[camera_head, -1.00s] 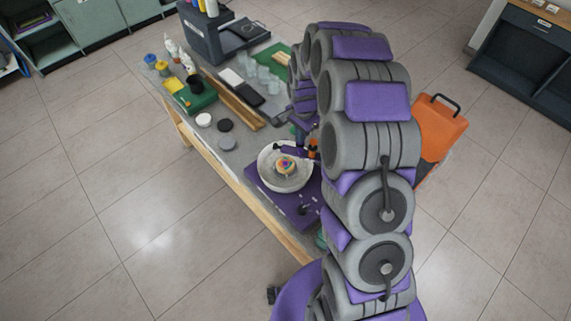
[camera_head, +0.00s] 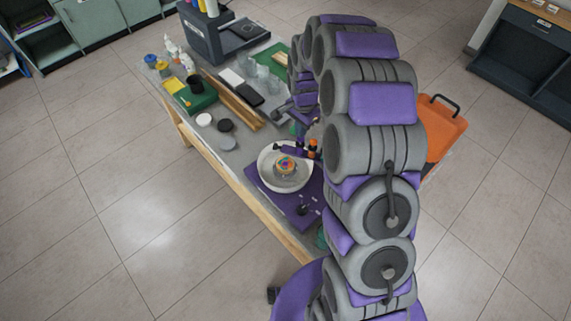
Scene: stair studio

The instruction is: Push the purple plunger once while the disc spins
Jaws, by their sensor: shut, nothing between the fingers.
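A round disc with multicoloured segments (camera_head: 286,165) sits in the middle of a white bowl (camera_head: 266,178) on a purple base (camera_head: 270,202). A small purple and dark part (camera_head: 291,150), which looks like the plunger, lies across the bowl's back rim beside orange pieces (camera_head: 313,144). My gripper (camera_head: 300,112) is above and behind the bowl, apart from the purple part. It is shut and empty, though small and partly hidden by my arm. I cannot tell from one picture whether the disc spins. A dark knob (camera_head: 303,210) stands on the front of the base.
The table (camera_head: 228,166) also holds green trays (camera_head: 196,100), wooden strips (camera_head: 234,106), round pucks (camera_head: 204,119), clear cups (camera_head: 268,80) and a dark machine (camera_head: 203,42). An orange case (camera_head: 440,128) stands right of my arm. The floor left of the table is clear.

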